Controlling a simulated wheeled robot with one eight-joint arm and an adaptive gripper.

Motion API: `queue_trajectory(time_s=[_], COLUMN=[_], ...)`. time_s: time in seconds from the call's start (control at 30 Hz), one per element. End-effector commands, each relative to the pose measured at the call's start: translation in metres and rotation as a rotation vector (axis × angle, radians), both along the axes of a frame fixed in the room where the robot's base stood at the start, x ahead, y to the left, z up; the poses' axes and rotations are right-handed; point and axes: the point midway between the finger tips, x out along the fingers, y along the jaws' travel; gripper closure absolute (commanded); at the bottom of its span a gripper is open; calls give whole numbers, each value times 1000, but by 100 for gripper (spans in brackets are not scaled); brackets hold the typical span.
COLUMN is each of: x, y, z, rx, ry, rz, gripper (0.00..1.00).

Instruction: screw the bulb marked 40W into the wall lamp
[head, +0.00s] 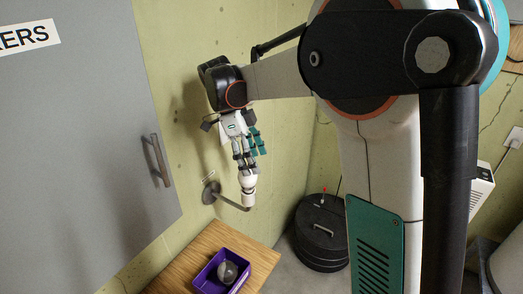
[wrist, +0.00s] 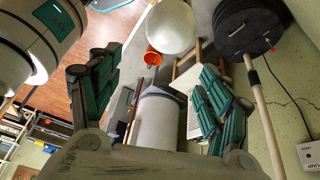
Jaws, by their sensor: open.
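The wall lamp (head: 211,192) has a round plate on the green wall and a thin arm that curves out to an upturned end. A white bulb (head: 248,181) stands upright at that end, below my gripper (head: 246,158). In the wrist view the bulb (wrist: 171,27) is a smooth white globe near the top, beyond and between the spread fingers of my open gripper (wrist: 158,72). A gap shows around it. No marking is readable on it, and its base is hidden in the wrist view. Another, greyish bulb (head: 228,271) lies in a purple bin (head: 205,283).
The bin stands on a wooden surface (head: 190,260) below the lamp. A grey cabinet (head: 80,150) takes up the left. A round black container (head: 320,235) stands on the floor to the right. The wall is close behind my gripper.

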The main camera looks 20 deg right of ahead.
Motion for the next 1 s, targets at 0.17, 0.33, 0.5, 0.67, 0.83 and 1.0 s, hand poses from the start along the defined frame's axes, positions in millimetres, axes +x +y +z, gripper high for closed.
queue_trajectory(time_s=[0.17,0.33,0.5,0.67,0.83,1.0], x=[-24,-33,-36,-33,-26,-16], y=[-23,-29,-33,-31,-23,-12], z=[4,20,33,30,9,-18], rx=[337,563,661,681,679,679], ry=[-198,-426,-563,-591,-588,-586], rz=[-64,-137,-183,-192,-190,-189], gripper=[29,29,29,29,29,29])
